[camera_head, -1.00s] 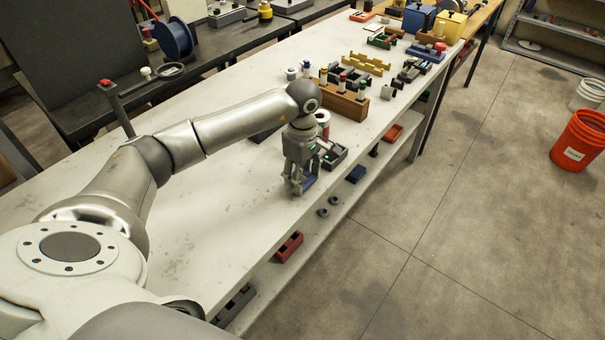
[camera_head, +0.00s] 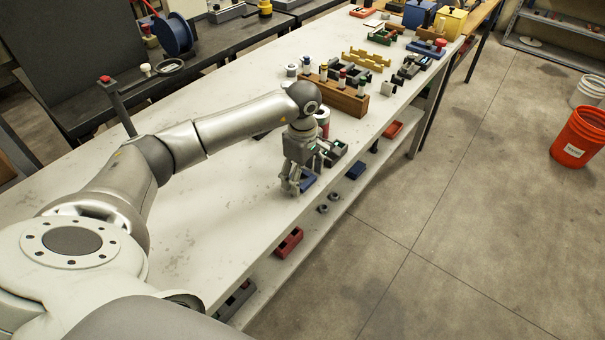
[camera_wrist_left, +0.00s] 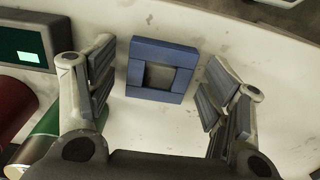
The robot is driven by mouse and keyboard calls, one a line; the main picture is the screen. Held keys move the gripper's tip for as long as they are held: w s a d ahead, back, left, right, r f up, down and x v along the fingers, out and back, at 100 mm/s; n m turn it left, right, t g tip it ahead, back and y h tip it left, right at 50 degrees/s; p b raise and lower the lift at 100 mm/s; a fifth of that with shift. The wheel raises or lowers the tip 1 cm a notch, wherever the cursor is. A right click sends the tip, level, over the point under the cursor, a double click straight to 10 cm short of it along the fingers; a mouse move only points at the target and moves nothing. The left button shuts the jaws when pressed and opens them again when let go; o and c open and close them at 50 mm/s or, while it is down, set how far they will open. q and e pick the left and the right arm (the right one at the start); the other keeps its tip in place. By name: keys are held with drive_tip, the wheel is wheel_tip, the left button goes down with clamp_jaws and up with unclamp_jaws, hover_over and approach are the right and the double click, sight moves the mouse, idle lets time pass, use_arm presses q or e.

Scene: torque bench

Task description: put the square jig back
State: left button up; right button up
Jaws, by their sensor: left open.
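The square jig is a blue square frame with a grey recess in its middle. In the left wrist view the jig (camera_wrist_left: 160,69) lies flat on the white table between the fingers of my left gripper (camera_wrist_left: 160,92), with a gap on each side. In the head view the jig (camera_head: 307,182) shows partly, behind the fingers of my left gripper (camera_head: 299,188) near the table's front edge. The gripper is open, pointing down and empty. My right gripper is not in view.
A wooden rack (camera_head: 346,101) with coloured pieces stands beyond the gripper on the white table (camera_head: 225,215). A dark device with a green screen (camera_wrist_left: 22,42) and a red cylinder (camera_wrist_left: 14,103) are close to the gripper's left in the wrist view. The near table is clear.

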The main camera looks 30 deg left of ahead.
use_arm(q)
drive_tip(key=shift+r, duration=0.3)
wheel_tip(320, 180, up, 12)
drive_tip(key=b, duration=0.2)
drive_tip(key=shift+f, duration=0.15)
